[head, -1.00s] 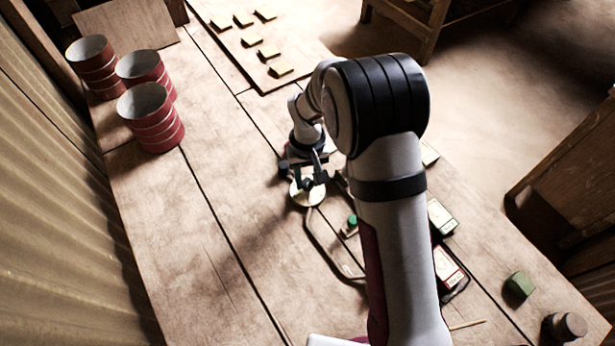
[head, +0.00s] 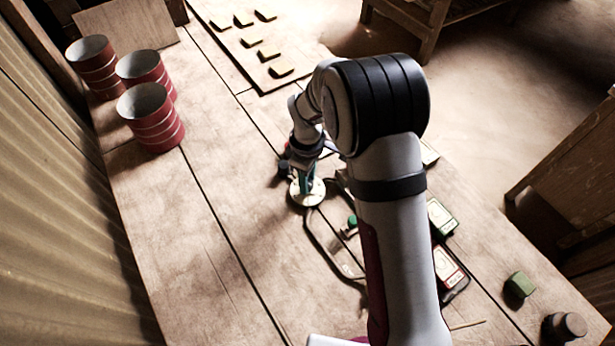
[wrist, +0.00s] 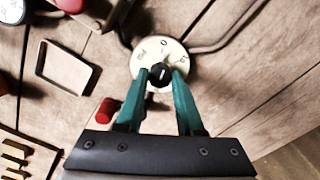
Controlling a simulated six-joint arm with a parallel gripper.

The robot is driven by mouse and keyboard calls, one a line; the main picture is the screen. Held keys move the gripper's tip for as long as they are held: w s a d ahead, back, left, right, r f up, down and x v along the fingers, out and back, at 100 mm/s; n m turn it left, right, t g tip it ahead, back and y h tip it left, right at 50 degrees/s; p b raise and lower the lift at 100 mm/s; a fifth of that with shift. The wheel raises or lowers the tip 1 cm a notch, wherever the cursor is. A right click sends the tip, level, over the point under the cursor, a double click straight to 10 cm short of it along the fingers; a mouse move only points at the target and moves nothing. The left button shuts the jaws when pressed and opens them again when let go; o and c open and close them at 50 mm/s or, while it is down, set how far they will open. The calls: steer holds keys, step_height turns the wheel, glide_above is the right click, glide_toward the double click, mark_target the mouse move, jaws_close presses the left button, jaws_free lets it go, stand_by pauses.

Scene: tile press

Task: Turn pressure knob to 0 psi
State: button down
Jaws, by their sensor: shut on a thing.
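The pressure knob (wrist: 160,75) is a small black knob at the centre of a round cream dial (wrist: 143,69). The dial has a "0" at the top, "psi" at its upper left and another number at its right edge. A pale mark shows on the knob; its exact direction is hard to read. My gripper (wrist: 160,77) has teal fingers, one on each side of the knob, shut on it. In the head view the dial (head: 311,199) lies under my gripper (head: 306,187), which hides the knob.
A bent tube (head: 322,247) runs from the dial along the bench. Green and red boxed devices (head: 441,216) lie to the right. Red-banded cylinders (head: 151,118) stand at the upper left, and a board with several small tiles (head: 262,53) lies at the back. The left bench is clear.

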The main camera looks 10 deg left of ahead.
steer(key=shift+n, duration=1.2)
steer(key=c, duration=0.5)
jaws_free()
steer(key=shift+c, duration=0.2)
steer(key=shift+r, duration=0.1)
step_height(320, 180, up, 16)
